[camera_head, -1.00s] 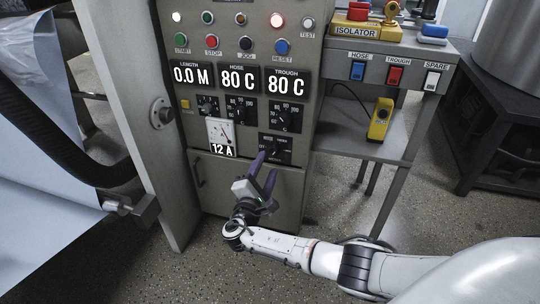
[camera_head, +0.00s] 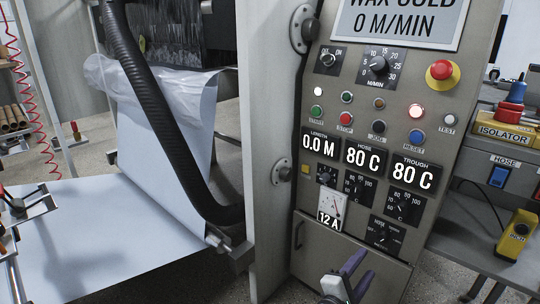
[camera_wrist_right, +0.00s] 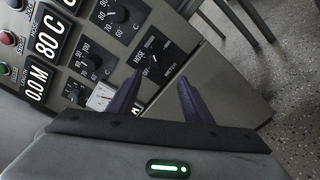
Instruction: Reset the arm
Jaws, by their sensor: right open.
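My right gripper (camera_head: 357,276) is at the bottom of the head view, in front of the lower part of the grey control panel (camera_head: 285,225). Its two purple fingers are apart with nothing between them. In the right wrist view the open fingers (camera_wrist_right: 158,97) point at the panel, near the lowest selector knob (camera_wrist_right: 153,70). That knob (camera_head: 382,236) also shows above the gripper in the head view. Whether the fingertips touch the panel cannot be told. The rest of my right arm is out of the head view. My left gripper is not in view.
The panel carries displays reading 0.0 M and 80 C, several buttons and a red emergency stop (camera_head: 441,70). A side shelf holds an isolator box (camera_head: 505,132) and a yellow device (camera_head: 518,236). A black hose (camera_head: 140,90) and white paper sheet (camera_head: 95,225) lie left.

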